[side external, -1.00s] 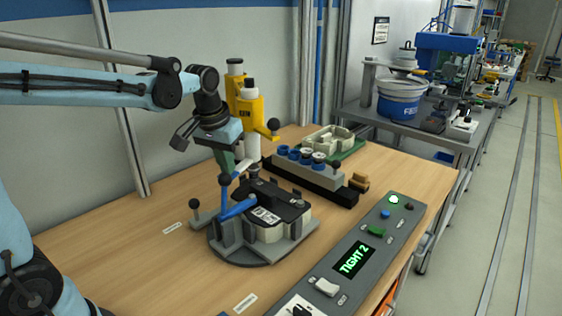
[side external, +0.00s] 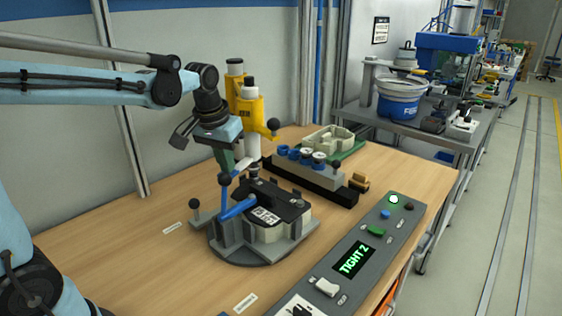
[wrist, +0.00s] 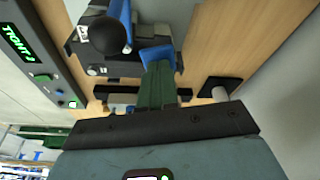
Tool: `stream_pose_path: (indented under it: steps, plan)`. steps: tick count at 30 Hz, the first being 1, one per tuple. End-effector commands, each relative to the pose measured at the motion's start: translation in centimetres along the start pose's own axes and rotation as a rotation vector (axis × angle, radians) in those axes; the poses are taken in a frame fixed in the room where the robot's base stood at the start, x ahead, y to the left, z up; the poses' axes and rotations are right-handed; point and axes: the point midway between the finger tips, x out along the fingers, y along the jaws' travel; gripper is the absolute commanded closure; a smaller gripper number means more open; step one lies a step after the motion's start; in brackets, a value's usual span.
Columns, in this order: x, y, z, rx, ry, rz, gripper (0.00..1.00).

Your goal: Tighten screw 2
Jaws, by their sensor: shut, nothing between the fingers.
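The round grey fixture (side external: 240,256) stands on the bench and holds a part with a black top (side external: 272,195) and a pale body. A blue clamp lever with a dark ball knob (side external: 225,179) stands up at its left; the knob also shows in the wrist view (wrist: 107,35). The yellow and white screwdriver unit (side external: 250,110) stands upright behind the fixture, its lower end near the part. My gripper (side external: 228,168) is shut and empty, green fingers pointing down beside the lever knob. Its fingers show in the wrist view (wrist: 158,75). The screws are too small to tell apart.
The grey control panel (side external: 330,270) at the front right has a display (side external: 354,262) reading "TIGHT 2" and a lit green lamp (side external: 393,199). A rack with blue and white pieces (side external: 305,165) and a green tray (side external: 345,150) stand behind. The bench's left side is mostly clear.

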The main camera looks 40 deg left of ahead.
Motion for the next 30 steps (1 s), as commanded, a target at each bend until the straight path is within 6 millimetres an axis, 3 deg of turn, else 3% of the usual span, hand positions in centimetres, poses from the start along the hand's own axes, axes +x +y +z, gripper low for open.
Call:
stream_pose_path:
  steps: [30]
  plan:
    - [0.04,-0.02,0.05,0.000,-0.001,0.000,1.00]
